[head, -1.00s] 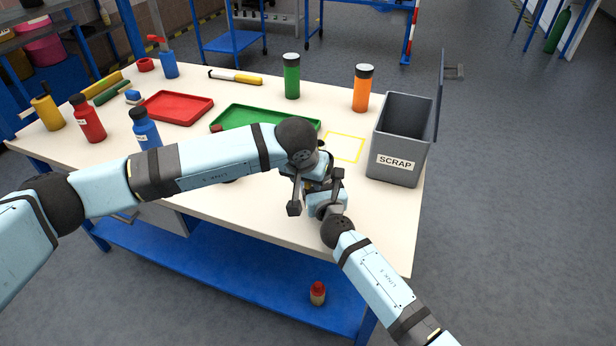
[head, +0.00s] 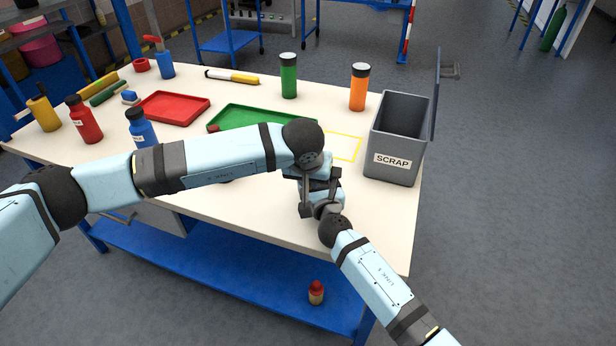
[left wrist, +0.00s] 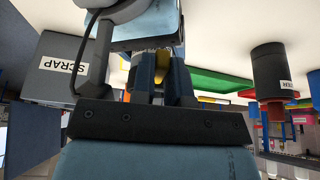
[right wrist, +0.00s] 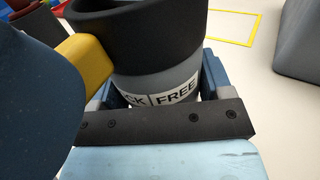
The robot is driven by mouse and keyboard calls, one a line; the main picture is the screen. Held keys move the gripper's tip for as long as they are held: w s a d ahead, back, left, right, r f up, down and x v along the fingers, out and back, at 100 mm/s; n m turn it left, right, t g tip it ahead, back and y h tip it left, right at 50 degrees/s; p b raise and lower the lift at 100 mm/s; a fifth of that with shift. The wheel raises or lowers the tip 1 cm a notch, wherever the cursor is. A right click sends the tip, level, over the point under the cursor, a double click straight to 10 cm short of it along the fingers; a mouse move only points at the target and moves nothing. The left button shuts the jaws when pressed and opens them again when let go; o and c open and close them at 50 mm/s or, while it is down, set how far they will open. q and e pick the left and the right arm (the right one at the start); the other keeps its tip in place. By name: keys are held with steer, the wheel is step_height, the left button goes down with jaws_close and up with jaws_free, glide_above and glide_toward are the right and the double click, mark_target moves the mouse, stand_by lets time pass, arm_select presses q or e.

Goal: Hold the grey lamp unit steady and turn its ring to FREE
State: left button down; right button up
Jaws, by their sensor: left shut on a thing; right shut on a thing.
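The grey lamp unit (right wrist: 185,75) shows in the right wrist view as a grey cylinder with a white label; I can read "CK" and "FREE", split by a line. Its wide black ring (right wrist: 150,28) is on top, and a yellow tab (right wrist: 83,62) sticks out left, on the "CK" side. My right gripper (right wrist: 160,88) is shut around the grey body. My left gripper (left wrist: 162,72) is shut on the yellow tab, which shows between its fingers in the left wrist view. In the head view the left gripper (head: 320,187) hides most of the unit.
The grey SCRAP bin (head: 395,135) stands right of the grippers, with a yellow outlined square (head: 346,147) nearer. A green tray (head: 250,116) lies behind my left arm. A dark container (left wrist: 268,75) stands nearby in the left wrist view. The table's front right is clear.

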arm_select(q)
steer(key=c, duration=1.1)
jaws_free()
steer(key=v, duration=1.2)
